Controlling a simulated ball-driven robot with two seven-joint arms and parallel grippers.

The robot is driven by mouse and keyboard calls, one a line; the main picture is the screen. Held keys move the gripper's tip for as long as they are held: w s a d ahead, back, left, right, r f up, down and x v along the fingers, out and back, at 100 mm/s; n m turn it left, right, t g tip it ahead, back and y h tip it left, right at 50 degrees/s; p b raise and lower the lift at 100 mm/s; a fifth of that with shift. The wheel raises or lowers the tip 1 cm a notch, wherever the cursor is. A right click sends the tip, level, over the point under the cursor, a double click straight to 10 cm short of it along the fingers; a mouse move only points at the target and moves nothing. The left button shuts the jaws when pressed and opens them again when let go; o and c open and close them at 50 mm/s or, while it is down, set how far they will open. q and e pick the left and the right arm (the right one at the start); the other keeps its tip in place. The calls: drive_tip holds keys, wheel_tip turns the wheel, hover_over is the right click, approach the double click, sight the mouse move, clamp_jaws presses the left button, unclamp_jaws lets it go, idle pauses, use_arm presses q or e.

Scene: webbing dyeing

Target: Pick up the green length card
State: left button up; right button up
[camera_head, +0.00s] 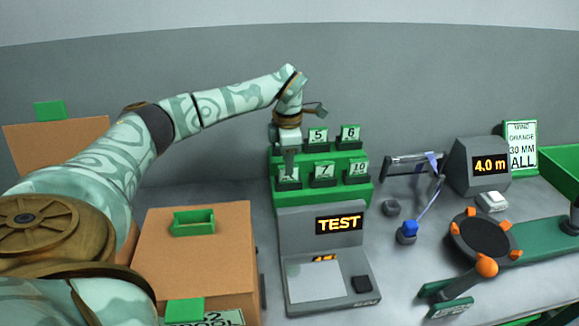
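A stepped green rack (333,197) stands at the middle of the bench with small green-and-white number cards in dark holders. The back row shows a "5" card (317,136) and a "6" card (350,132). The front row shows a "7" card (323,171), a "10" card (358,168) and a left card (294,174) whose number is mostly hidden. My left gripper (289,162) points down right at that front left card and covers part of it. Whether its fingers are apart or closed on the card cannot be made out. My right gripper is not in view.
A grey device with a "TEST" display (339,224) stands just in front of the rack. An orange-brown box (195,259) with a green slot is at left. To the right are a "4.0 m" display unit (491,165), an order sign (521,147) and a wheel with orange knobs (484,238).

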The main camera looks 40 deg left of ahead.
sight(288, 177)
use_arm(q)
wheel_tip(288, 177, down, 3)
drive_tip(key=shift+w+f+b, duration=0.1)
drive_tip(key=shift+f+b, duration=0.1)
drive_tip(key=shift+b, duration=0.2)
drive_tip(key=shift+r, duration=0.15)
drive_tip(key=shift+c, duration=0.9)
clamp_jaws()
